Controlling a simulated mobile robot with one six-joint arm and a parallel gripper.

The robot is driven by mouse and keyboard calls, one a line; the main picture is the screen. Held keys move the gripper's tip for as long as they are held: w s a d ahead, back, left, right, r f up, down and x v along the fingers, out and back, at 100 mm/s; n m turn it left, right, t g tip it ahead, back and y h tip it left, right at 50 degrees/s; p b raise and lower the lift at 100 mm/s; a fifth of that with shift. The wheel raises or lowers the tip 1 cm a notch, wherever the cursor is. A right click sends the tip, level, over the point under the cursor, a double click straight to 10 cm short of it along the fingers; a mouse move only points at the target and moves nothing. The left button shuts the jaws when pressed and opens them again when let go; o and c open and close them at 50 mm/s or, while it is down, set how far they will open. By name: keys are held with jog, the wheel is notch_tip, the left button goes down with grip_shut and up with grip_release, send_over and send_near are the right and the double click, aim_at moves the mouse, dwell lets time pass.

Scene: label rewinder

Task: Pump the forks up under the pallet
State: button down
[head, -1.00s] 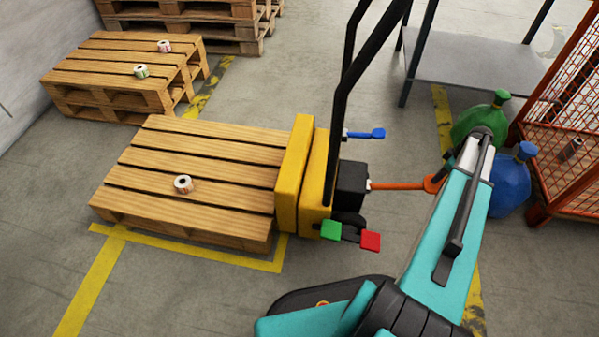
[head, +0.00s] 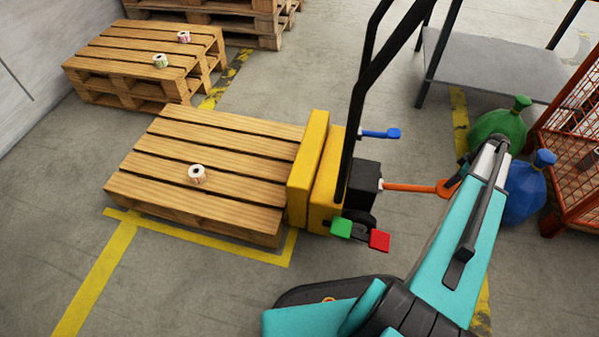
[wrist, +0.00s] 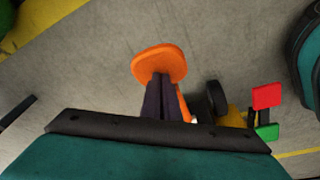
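The pallet (head: 215,165) lies flat, its near end against the yellow pallet jack (head: 315,180); the forks are hidden beneath it. An orange pump pedal on a rod (head: 410,187) sticks out to the right of the jack's black pump block (head: 364,182). The pedal's rounded pad also shows in the wrist view (wrist: 160,60). My gripper (wrist: 165,85) has its dark fingers close together, overlapping the pad's near edge with nothing visible between them. Whether they touch the pad I cannot tell. The jack also has a green pedal (head: 341,227), a red pedal (head: 380,240) and a blue lever (head: 381,133).
A label roll (head: 197,174) stands on the pallet. Green (head: 500,124) and blue (head: 530,190) sacks lie just beyond my arm, next to an orange mesh cage (head: 578,150). A grey table (head: 490,68) stands behind. Other pallets (head: 140,55) are at the back left.

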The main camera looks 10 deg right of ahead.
notch_tip(320, 180, down, 10)
jog(key=b, duration=0.3)
notch_tip(320, 180, up, 13)
jog(key=p, duration=0.7)
jog(key=shift+a+r+p, duration=0.1)
jog(key=shift+r+p, duration=0.1)
jog(key=shift+p, duration=0.2)
jog(key=shift+f, duration=0.1)
notch_tip(320, 180, down, 13)
jog(key=b, duration=0.5)
notch_tip(320, 180, up, 13)
jog(key=p, duration=0.7)
dwell(0.3)
